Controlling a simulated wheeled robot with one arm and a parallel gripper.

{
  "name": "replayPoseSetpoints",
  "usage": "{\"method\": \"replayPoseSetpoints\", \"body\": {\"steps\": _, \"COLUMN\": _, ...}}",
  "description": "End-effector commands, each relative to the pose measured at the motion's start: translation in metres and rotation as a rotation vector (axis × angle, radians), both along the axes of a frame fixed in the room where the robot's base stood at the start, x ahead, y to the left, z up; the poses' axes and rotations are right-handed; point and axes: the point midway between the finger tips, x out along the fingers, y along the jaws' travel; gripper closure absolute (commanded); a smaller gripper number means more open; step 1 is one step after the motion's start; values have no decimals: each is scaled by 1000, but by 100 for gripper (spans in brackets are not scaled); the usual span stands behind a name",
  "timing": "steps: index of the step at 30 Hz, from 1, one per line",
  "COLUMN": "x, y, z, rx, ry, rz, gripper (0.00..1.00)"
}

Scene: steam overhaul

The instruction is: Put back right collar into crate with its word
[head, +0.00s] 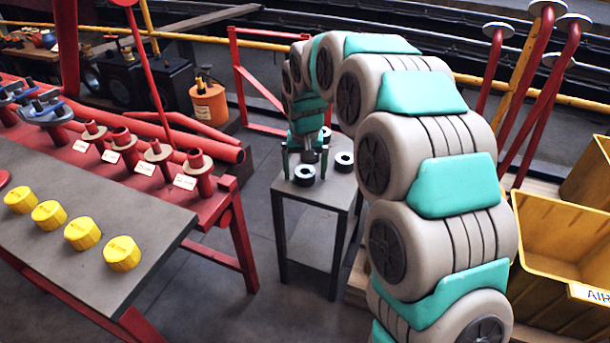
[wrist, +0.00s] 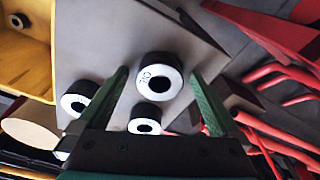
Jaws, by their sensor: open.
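Black collars with pale ring faces stand on a small grey table (head: 323,194). In the head view one collar (head: 304,175) is near the table's front and another (head: 344,161) is to its right. In the wrist view the nearest-looking collar (wrist: 158,80) bears small upside-down lettering, perhaps OIL. Two more collars (wrist: 82,98) (wrist: 147,118) lie beyond it, without readable words. My gripper (head: 305,158) points down over the table. Its green fingers are apart in the wrist view (wrist: 158,74), with the lettered collar between them in the picture. Contact cannot be told. A yellow crate (head: 560,240) reads AIR.
A second yellow crate (head: 590,172) stands behind, its word unseen. A red bench (head: 225,190) with labelled red fittings is left of the table. Yellow caps (head: 82,233) sit on a grey board. Red levers (head: 540,90) rise at the right.

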Motion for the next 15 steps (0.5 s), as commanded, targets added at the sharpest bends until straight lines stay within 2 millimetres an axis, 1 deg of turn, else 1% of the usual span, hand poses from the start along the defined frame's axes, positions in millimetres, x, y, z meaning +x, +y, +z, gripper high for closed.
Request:
{"method": "replayPoseSetpoints", "body": {"steps": 6, "x": 0, "y": 0, "z": -1, "rx": 0, "ry": -1, "rz": 0, "gripper": 1}}
{"method": "replayPoseSetpoints", "body": {"steps": 15, "x": 0, "y": 0, "z": -1, "rx": 0, "ry": 0, "rz": -1, "gripper": 35}}
